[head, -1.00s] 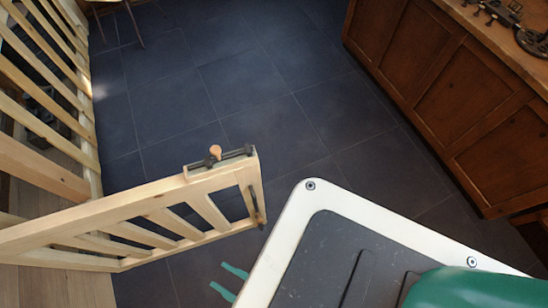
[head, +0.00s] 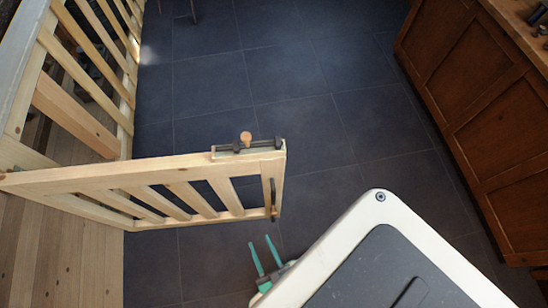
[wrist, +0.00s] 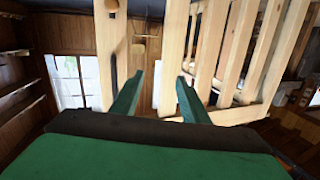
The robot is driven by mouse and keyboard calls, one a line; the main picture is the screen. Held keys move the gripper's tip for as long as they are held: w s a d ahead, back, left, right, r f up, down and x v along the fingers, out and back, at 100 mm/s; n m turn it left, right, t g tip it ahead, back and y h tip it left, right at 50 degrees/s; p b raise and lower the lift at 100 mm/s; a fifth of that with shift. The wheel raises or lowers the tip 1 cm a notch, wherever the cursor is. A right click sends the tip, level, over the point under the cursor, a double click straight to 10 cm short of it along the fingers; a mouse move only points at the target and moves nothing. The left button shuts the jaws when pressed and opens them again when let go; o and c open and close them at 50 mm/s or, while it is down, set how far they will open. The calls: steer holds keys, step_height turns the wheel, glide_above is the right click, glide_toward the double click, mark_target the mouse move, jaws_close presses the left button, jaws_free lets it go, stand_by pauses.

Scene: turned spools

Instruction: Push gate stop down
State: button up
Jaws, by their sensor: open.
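A pale wooden gate (head: 150,174) stands swung out over the dark floor. On its free end post is a dark upright rod (head: 273,195) with a small brownish end at the bottom, which looks like the gate stop. The rod also shows in the wrist view (wrist: 113,70), on the post left of my fingers. A dark bolt with an orange-brown wooden knob (head: 246,138) sits on the gate's top rail. My gripper (head: 260,240) is open and empty, its two teal fingers pointing toward the gate's end, apart from it. The fingers also show in the wrist view (wrist: 160,76).
A slatted wooden fence (head: 90,60) stands at the left, beside a plank floor (head: 60,245). A brown panelled wooden bench (head: 475,120) stands at the right. The dark tiled floor (head: 300,90) between them is clear.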

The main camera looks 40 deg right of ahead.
mark_target(274, 213)
steer(key=d+f+m+g+h, duration=0.1)
steer(key=d+f+m+h, duration=0.1)
steer(key=d+f+h, duration=0.3)
steer(key=d+f+m+g, duration=0.1)
steer(key=d+f, duration=0.2)
steer(key=f, duration=0.4)
steer(key=x, duration=1)
steer(key=shift+w+r, duration=0.1)
steer(key=shift+r, duration=0.05)
jaws_close()
